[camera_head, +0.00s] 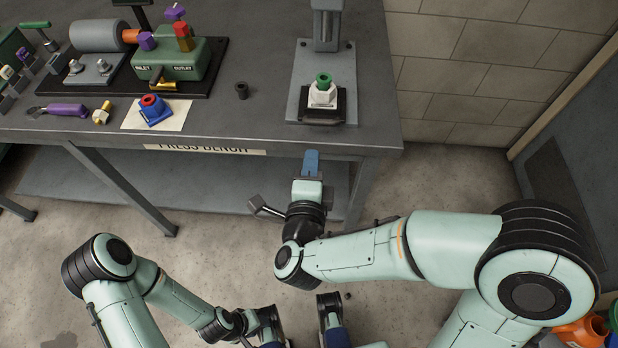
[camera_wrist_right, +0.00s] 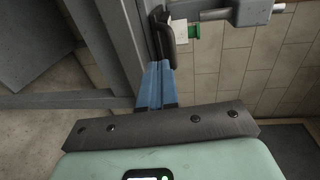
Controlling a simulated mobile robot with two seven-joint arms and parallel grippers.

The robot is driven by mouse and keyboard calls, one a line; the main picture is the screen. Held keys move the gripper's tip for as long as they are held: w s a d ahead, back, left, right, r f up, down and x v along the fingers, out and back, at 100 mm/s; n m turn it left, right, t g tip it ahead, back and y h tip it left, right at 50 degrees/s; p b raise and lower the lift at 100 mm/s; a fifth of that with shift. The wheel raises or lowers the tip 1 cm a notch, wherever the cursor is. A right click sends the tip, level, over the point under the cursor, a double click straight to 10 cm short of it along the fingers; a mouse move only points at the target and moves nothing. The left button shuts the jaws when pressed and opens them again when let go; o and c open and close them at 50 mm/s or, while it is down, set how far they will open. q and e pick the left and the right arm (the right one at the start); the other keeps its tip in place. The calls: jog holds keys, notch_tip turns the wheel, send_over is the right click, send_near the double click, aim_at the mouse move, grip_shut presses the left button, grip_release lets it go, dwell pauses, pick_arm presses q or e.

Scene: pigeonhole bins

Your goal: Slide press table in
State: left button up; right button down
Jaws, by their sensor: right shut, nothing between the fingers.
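The press table (camera_head: 338,116), a small black slide, lies on the grey press base in front of the press column (camera_head: 327,30). It carries a white block (camera_head: 321,97) with a green ring (camera_head: 323,79) on top. The slide's dark edge also shows in the right wrist view (camera_wrist_right: 162,40). My right gripper (camera_head: 311,155) has its blue fingers together and empty, at the bench's front edge, in front of the slide with a gap in the head view. In the wrist view the fingers (camera_wrist_right: 157,82) point towards it. My left arm is low at the left; its fingers are not clear.
The press bench (camera_head: 265,110) holds a green valve block (camera_head: 180,60), a blue part with a red ring (camera_head: 154,108), a purple-handled tool (camera_head: 65,110) and a small black cylinder (camera_head: 242,90). A block wall (camera_head: 470,60) stands right of the bench.

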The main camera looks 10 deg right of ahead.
send_near(316, 101)
jog(key=f, duration=0.2)
jog(key=shift+s+d+r, duration=0.1)
jog(key=shift+s+r, duration=0.05)
jog(key=x, duration=0.4)
jog(key=r+b+x, duration=0.1)
jog(key=x, duration=0.7)
jog(key=shift+r, duration=0.4)
pick_arm(q)
jog(key=shift+w+a+f+t, duration=0.3)
jog(key=shift+w+f, duration=0.5)
jog(key=shift+w, duration=0.1)
